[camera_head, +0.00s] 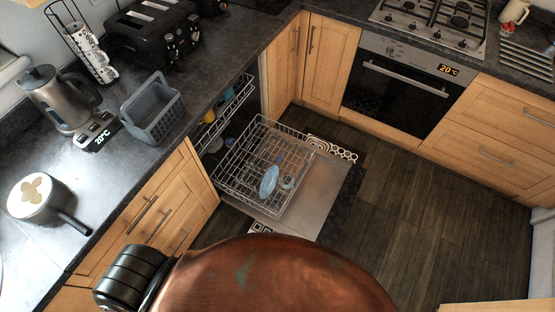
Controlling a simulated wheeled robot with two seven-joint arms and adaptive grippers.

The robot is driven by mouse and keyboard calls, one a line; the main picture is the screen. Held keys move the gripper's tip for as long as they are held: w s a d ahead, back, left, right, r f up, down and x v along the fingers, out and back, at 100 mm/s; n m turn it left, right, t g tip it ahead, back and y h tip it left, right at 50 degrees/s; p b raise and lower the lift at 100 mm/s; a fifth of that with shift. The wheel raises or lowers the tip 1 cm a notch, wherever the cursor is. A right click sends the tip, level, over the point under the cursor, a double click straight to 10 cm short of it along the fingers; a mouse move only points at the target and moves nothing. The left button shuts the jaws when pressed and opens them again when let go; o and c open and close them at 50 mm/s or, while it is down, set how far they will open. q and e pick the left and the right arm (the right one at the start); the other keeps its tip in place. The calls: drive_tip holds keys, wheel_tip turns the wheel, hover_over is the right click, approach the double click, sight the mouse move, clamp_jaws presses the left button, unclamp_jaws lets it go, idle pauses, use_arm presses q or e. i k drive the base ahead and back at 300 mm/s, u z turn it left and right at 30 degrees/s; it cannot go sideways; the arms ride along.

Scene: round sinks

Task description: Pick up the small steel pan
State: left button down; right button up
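A small pan (36,192) with a pale round top and tan patches stands on the dark counter at the far left. Its dark handle (74,223) points down and right, towards the counter's front edge. I see no gripper touching the pan. Neither of my grippers can be made out in the head view. A large copper-coloured rounded shape with green spots (270,278) fills the bottom middle, close to the camera, with a black ribbed part at its left. I cannot tell what it is.
A grey basket (152,112), a kettle (58,98) and a black toaster (152,32) stand on the left counter (125,170). The open dishwasher's lower rack (232,178) sticks out into the floor space. Bare counter lies between pan and basket. The floor (430,220) at right is clear.

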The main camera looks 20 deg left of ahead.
sight(37, 199)
drive_tip(key=u, duration=0.5)
drive_tip(key=k, duration=1)
drive_tip(key=u, duration=1.15)
